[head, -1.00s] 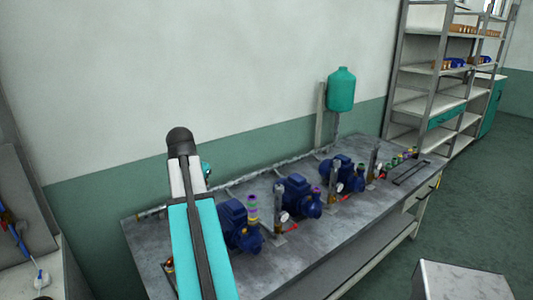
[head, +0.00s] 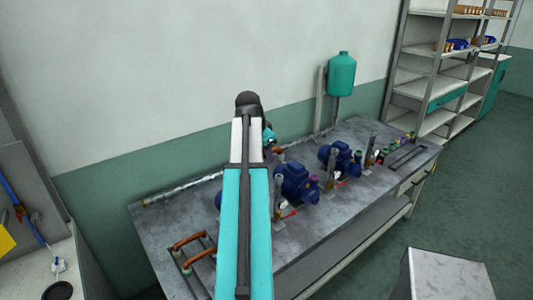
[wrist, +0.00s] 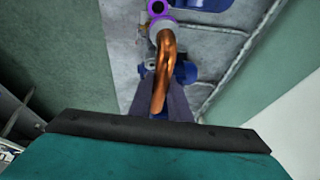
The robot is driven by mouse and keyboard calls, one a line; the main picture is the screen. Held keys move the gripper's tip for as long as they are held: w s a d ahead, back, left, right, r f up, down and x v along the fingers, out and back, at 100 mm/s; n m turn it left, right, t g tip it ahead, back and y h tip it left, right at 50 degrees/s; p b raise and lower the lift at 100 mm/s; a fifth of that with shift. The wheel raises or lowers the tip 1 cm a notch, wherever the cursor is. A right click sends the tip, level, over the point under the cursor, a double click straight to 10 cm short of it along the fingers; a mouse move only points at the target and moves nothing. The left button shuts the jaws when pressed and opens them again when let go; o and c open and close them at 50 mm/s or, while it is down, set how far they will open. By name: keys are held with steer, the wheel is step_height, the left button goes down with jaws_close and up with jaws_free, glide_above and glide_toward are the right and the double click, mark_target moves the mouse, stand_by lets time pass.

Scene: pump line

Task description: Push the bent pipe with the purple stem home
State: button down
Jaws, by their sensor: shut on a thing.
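In the wrist view a copper bent pipe (wrist: 168,52) runs between the fingers of my gripper (wrist: 163,98), which is shut on it. The pipe has a grey collar (wrist: 163,28) at its far end. A purple ring (wrist: 158,8) shows just beyond the collar, above a blue pump body. I cannot tell whether pipe and ring touch or are in line. In the head view my arm hides most of the gripper; a bit of the copper pipe (head: 279,150) shows right of the wrist.
Another blue pump (head: 340,157) stands farther along the grey bench (head: 165,225). Upright posts with gauges and red handles stand by the pumps. Copper bent pipes (head: 190,243) lie in a rack at the bench's near left. A teal tank (head: 341,74) is behind the bench.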

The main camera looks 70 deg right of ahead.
steer(key=shift+f, duration=0.25)
step_height(320, 180, down, 6)
steer(key=b, duration=0.3)
steer(key=shift+b, duration=0.3)
stand_by(0.4)
steer(key=shift+a, duration=0.1)
stand_by(1.4)
steer(key=shift+a+f, duration=0.1)
steer(key=shift+f, duration=0.3)
stand_by(1.4)
steer(key=shift+r+p, duration=0.25)
steer(key=shift+p, duration=0.05)
stand_by(0.8)
steer(key=c, duration=1.9)
jaws_free()
steer(key=shift+w, duration=0.1)
steer(key=shift+c, duration=0.2)
steer(key=o, duration=0.6)
steer(key=shift+c, duration=0.2)
